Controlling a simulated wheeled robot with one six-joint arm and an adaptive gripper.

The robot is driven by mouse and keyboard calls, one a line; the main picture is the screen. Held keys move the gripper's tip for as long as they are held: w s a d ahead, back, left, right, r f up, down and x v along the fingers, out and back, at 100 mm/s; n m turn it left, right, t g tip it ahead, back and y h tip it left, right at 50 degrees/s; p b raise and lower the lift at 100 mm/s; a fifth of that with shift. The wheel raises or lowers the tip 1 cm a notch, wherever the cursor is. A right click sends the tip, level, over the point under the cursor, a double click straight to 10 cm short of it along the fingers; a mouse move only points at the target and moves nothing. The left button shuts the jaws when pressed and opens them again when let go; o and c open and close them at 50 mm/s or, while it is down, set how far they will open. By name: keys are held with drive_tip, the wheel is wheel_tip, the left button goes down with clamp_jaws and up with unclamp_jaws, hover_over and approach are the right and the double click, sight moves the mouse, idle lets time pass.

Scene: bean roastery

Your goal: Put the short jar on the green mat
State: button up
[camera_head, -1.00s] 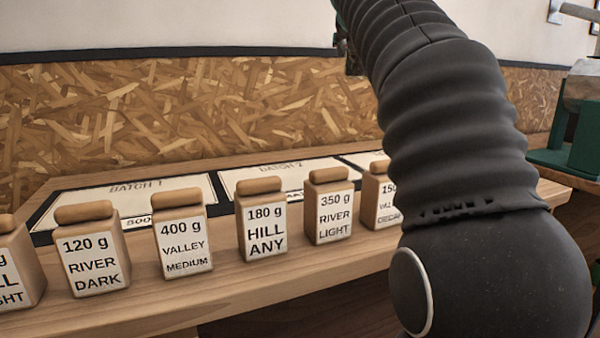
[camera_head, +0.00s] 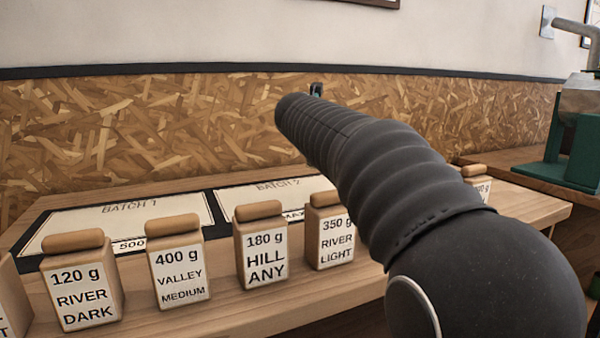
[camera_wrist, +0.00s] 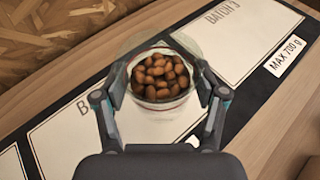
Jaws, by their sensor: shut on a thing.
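My gripper (camera_wrist: 165,72) shows in the wrist view with a finger on each side of a clear jar (camera_wrist: 161,92), shut on it. The jar holds brown beans, and I look down into it from above. Its height cannot be judged from this angle. In the head view my arm hides the jar and nearly all of the gripper. No green mat shows in either view.
A green machine (camera_head: 570,155) stands at the right. A chipboard wall (camera_head: 180,130) is behind.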

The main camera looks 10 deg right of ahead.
drive_tip(key=shift+w+a+f, duration=0.65)
drive_tip(key=shift+w+f, duration=0.05)
drive_tip(key=shift+f, duration=0.55)
drive_tip(key=shift+w+a+f, duration=0.7)
drive_tip(key=shift+f, duration=0.55)
drive_tip(key=shift+w+a+f, duration=0.65)
drive_tip(key=shift+w+f, duration=0.05)
drive_tip(key=shift+f, duration=0.55)
drive_tip(key=shift+f, duration=0.15)
drive_tip(key=o, duration=1.5)
drive_tip(key=shift+c, duration=0.2)
